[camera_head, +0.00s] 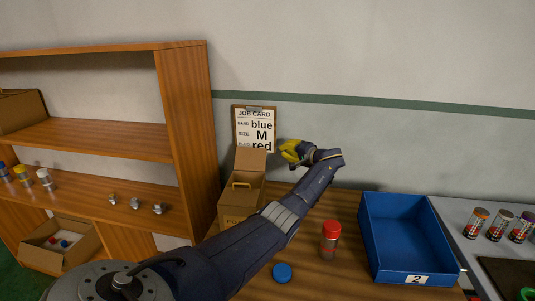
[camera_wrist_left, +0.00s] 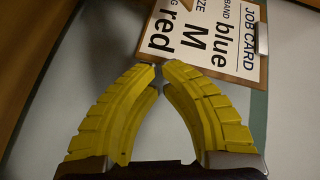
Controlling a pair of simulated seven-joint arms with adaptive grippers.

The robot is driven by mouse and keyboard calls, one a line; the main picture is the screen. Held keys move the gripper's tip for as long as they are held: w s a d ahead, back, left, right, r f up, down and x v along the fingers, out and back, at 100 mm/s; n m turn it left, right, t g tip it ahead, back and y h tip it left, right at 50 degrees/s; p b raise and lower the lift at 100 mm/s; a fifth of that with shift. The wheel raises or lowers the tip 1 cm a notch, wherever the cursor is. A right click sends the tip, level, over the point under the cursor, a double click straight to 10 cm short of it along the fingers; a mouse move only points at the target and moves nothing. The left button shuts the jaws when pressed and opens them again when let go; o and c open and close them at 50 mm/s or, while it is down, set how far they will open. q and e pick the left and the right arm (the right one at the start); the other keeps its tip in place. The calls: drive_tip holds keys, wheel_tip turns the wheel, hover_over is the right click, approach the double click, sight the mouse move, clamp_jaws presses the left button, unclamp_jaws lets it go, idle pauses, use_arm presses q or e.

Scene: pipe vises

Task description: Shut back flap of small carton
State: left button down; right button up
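The small brown carton (camera_head: 232,213) stands on the wooden table beside the shelf. Its back flap (camera_head: 250,160) stands upright in front of the lower part of the job card. A yellowish handle-like piece shows at the carton's top. My left gripper (camera_head: 285,151) has yellow fingers and is up near the wall, just right of the back flap and apparently apart from it. In the left wrist view its fingertips (camera_wrist_left: 159,67) meet with nothing between them. The carton's lower right side is hidden behind my left arm. My right gripper is not in view.
The job card (camera_head: 262,128) hangs on the wall; it also shows in the left wrist view (camera_wrist_left: 212,38). A red-capped jar (camera_head: 330,240) and a blue lid (camera_head: 282,272) are on the table right of my arm. A blue bin (camera_head: 400,222) stands farther right. The wooden shelf (camera_head: 180,120) rises at left.

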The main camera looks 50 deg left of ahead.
sight(264, 151)
use_arm(q)
drive_tip(key=s+d+f+m+g+y, duration=0.1)
drive_tip(key=s+d+f+m+g, duration=0.1)
drive_tip(key=s+g, duration=0.1)
drive_tip(key=shift+s+a+f, duration=0.1)
drive_tip(key=shift+s+a, duration=0.25)
drive_tip(key=shift+a, duration=1.25)
drive_tip(key=shift+s+a+f, duration=0.1)
drive_tip(key=shift+s+a, duration=0.2)
drive_tip(key=shift+a, duration=1.35)
drive_tip(key=shift+s+a, duration=0.35)
drive_tip(key=shift+a, duration=1.25)
drive_tip(key=shift+g, duration=0.3)
drive_tip(key=shift+s+d+r, duration=0.1)
drive_tip(key=shift+r, duration=0.2)
